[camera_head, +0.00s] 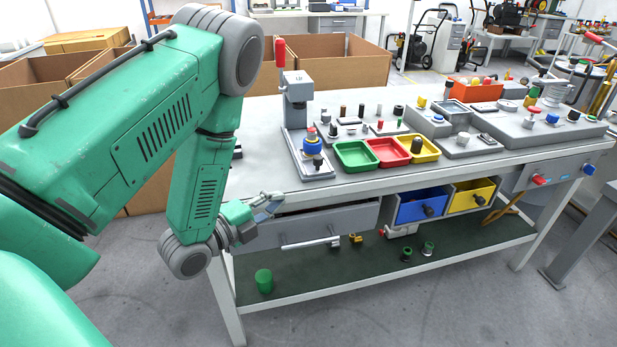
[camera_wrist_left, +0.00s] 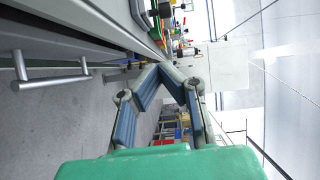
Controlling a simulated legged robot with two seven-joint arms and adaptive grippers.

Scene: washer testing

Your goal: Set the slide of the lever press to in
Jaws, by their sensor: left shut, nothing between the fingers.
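The lever press (camera_head: 297,103) stands at the left end of the workbench, a grey column with an upright red-handled lever (camera_head: 280,52). Its grey base (camera_head: 318,175) reaches toward the front edge and carries a blue piece and a dark knob (camera_head: 312,146). I cannot tell the slide's position. My left gripper (camera_head: 272,206) is in front of the bench, below the tabletop edge near the grey drawer, apart from the press. It is shut and empty; its fingertips meet in the left wrist view (camera_wrist_left: 170,72). My right gripper is not in view.
A grey drawer (camera_head: 315,226) with a bar handle (camera_head: 310,243) is under the tabletop; the handle also shows in the wrist view (camera_wrist_left: 52,80). Green, red (camera_head: 388,152) and yellow trays sit right of the press. Blue and yellow bins (camera_head: 420,208) hang below. Cardboard boxes stand behind.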

